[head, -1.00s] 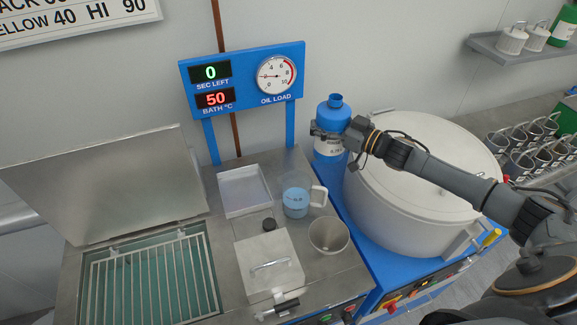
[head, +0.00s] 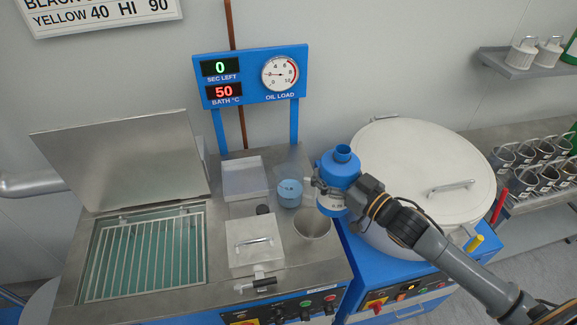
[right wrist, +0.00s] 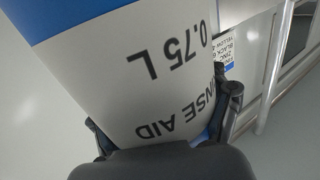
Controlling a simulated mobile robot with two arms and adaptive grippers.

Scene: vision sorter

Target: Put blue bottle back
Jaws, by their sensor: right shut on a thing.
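The blue bottle (head: 340,168) has a blue top, an open blue neck and a white label. My right gripper (head: 322,190) is shut on it around the label. The bottle looks slightly tilted and hides part of the jug and the machine's edge. In the right wrist view the bottle's label (right wrist: 150,75) fills much of the picture, reading 0.75 L and rinse aid upside down, between the fingers (right wrist: 160,140). A clear jug with blue liquid (head: 290,190) stands just left of the bottle. My left gripper is not in view.
A large white round lid (head: 425,165) is to the right. A wall shelf (head: 522,66) is at upper right.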

